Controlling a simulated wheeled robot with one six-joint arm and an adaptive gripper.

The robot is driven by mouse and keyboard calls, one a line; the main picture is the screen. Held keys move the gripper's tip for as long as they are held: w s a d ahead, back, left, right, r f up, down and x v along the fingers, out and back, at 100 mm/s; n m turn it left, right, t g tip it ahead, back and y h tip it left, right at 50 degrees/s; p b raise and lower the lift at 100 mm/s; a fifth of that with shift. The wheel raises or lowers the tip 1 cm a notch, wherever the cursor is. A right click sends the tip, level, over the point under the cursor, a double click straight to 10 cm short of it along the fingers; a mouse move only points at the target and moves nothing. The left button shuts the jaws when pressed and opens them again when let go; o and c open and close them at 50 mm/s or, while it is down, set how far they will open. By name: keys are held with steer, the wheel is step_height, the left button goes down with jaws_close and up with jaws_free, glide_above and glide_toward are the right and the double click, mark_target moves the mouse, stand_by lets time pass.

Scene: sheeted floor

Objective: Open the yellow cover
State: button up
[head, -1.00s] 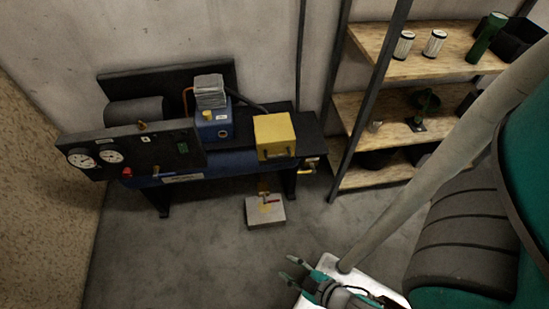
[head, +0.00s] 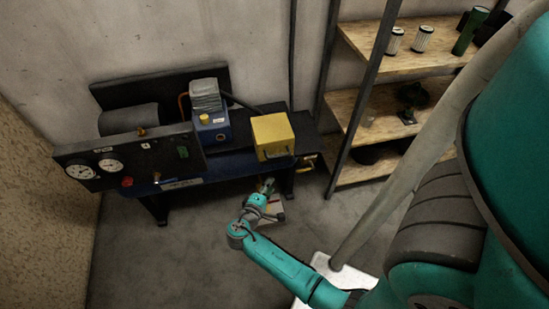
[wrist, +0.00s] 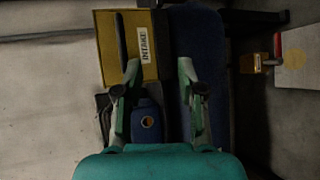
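The yellow cover (head: 272,137) is a boxy housing on the right part of the dark bench top. In the wrist view, its yellow face (wrist: 112,62) fills the upper left, with a dark bar handle and a white INTAKE label. The cover looks shut. My gripper (head: 268,184) is below and in front of the cover in the head view. In the wrist view, the gripper (wrist: 158,72) has its fingers spread wide with nothing held between them. The left fingertip overlaps the lower part of the yellow face; I cannot tell whether it touches.
A blue pump box (head: 213,131) stands left of the cover. A black gauge panel (head: 130,156) is farther left. A grey block (head: 275,212) lies on the floor, partly hidden by my arm. Wooden shelves (head: 375,102) stand at right; floor at front left is clear.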

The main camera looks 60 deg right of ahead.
mark_target(279, 157)
step_height(279, 157, up, 4)
steer(key=w+d+m+g+h, duration=0.1)
steer(key=w+d+g+h, duration=0.1)
steer(key=w, duration=0.1)
steer(key=d, duration=0.3)
steer(key=d+f, duration=0.1)
steer(key=d, duration=0.3)
steer(key=s+d, duration=0.1)
steer(key=d, duration=0.2)
steer(key=shift+d+f, duration=0.15)
steer(key=shift+d, duration=0.1)
jaws_close()
